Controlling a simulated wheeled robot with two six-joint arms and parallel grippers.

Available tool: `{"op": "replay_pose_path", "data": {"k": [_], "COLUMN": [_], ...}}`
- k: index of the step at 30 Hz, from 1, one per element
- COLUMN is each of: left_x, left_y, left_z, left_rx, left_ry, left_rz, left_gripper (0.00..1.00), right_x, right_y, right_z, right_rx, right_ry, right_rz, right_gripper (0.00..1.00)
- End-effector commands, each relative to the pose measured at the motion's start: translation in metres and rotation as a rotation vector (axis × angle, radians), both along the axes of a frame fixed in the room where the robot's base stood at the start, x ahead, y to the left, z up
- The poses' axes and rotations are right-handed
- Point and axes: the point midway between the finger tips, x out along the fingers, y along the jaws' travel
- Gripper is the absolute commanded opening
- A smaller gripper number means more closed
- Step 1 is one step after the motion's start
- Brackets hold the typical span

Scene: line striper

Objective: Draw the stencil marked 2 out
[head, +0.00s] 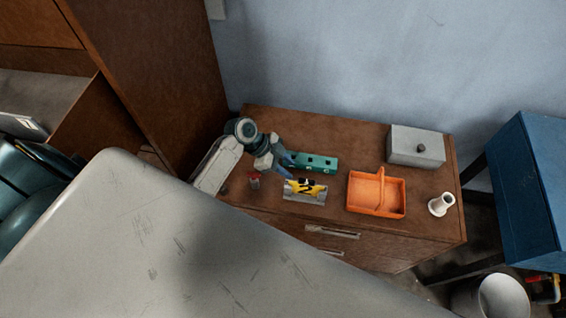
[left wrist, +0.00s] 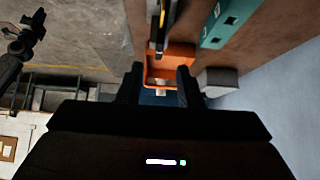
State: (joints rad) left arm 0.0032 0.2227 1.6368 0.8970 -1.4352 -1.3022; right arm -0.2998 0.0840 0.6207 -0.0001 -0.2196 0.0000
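The stencil marked 2 (head: 306,184) is a yellow plate with a black 2. It stands upright in a grey holder (head: 303,196) at the front of the brown cabinet top. In the left wrist view a narrow yellow and dark edge, apparently the stencil (left wrist: 161,22), shows ahead of and between the fingers.
A teal block with holes (head: 316,162) lies behind the stencil. An orange divided tray (head: 355,190) is to its right, with a grey lidded box (head: 416,148) and a white flared piece (head: 441,204) beyond. A small red-topped item (head: 254,181) stands left of the stencil.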

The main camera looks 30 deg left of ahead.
Motion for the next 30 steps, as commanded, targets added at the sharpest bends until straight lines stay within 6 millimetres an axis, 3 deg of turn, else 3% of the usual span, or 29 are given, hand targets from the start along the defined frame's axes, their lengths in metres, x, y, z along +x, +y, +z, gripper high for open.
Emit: {"op": "replay_pose_path", "data": {"k": [11, 15, 30], "left_x": [0.008, 0.011, 0.015], "left_y": [-0.03, -0.039, -0.054], "left_z": [-0.037, -0.051, -0.066], "left_rx": [0.0, 0.0, 0.002], "left_ry": [0.001, 0.001, 0.0], "left_rz": [0.002, 0.002, 0.001], "left_gripper": [0.33, 0.33, 0.33], "right_x": [-0.001, -0.001, -0.001], "right_y": [0.008, 0.008, 0.001], "right_z": [-0.011, -0.023, -0.035], "right_rx": [0.009, 0.008, 0.002], "right_ry": [0.002, 0.002, 0.002], "right_rz": [-0.003, -0.003, -0.001], "right_gripper": [0.19, 0.19, 0.19]}}
